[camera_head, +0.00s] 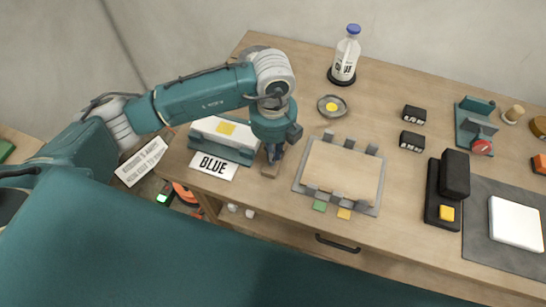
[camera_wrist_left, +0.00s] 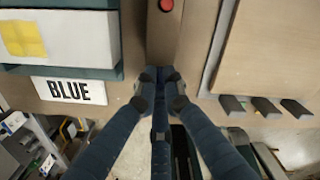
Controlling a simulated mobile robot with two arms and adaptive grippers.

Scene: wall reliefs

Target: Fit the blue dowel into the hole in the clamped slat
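My left gripper (camera_head: 272,158) is over the table beside the teal holder, pointing down. In the left wrist view its fingertips (camera_wrist_left: 161,88) are close together with a narrow dark blue piece between them, apparently the blue dowel (camera_wrist_left: 160,118); the fingers hide part of it. A brown wooden slat (camera_wrist_left: 162,48) lies just beyond the fingertips, with a red round spot on it. The slat's near end (camera_head: 270,171) shows below the gripper in the head view. I cannot make out its hole, or whether the dowel touches it. My right gripper is not in view.
Left of the slat is the teal holder (camera_head: 236,154) with a white block and a BLUE label (camera_head: 213,166). Right of it is a board (camera_head: 343,172) with grey clips. A bottle (camera_head: 346,58) and small dish (camera_head: 332,106) stand behind. The table's front edge is close.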

